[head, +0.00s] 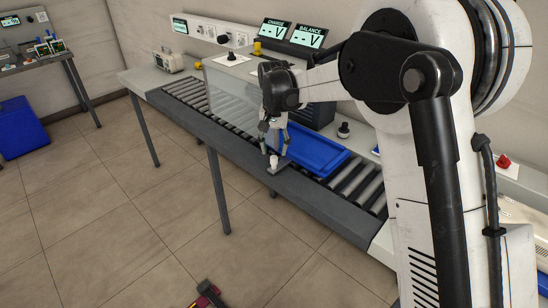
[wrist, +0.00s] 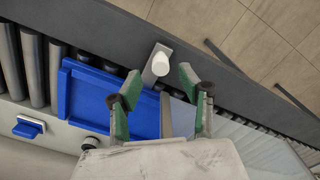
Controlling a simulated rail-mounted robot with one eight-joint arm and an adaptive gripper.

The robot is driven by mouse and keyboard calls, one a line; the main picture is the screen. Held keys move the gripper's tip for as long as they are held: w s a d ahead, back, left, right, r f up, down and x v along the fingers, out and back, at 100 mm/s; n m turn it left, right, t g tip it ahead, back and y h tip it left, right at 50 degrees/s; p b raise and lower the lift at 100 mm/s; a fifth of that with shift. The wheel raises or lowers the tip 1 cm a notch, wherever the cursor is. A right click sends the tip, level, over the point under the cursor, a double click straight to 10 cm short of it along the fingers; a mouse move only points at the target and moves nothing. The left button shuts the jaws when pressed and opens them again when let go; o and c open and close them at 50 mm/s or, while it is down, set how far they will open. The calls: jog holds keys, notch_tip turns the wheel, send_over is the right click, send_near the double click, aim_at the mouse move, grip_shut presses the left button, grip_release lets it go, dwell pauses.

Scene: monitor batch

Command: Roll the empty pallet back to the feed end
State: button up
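The blue pallet (head: 322,155) lies on the roller conveyor (head: 352,182) and its visible top looks empty. In the wrist view the pallet (wrist: 88,102) is left of and partly under my gripper (wrist: 158,82). My gripper's green-padded fingers are spread apart with nothing held between them. A white knob (wrist: 163,62) on a small grey plate (wrist: 155,75) stands at the conveyor's front rail, just beyond the fingertips. In the head view my gripper (head: 272,130) hangs above the knob (head: 273,161), at the pallet's left end. Part of the pallet is hidden by the gripper.
A clear panel (head: 222,92) stands over the conveyor left of my gripper. Bare rollers show beyond it and right of the pallet. Two displays (head: 308,36) stand behind. A black knob (head: 343,130) sits behind the pallet. Open floor lies in front.

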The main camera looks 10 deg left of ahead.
notch_tip(320, 180, up, 7)
dwell(0.3)
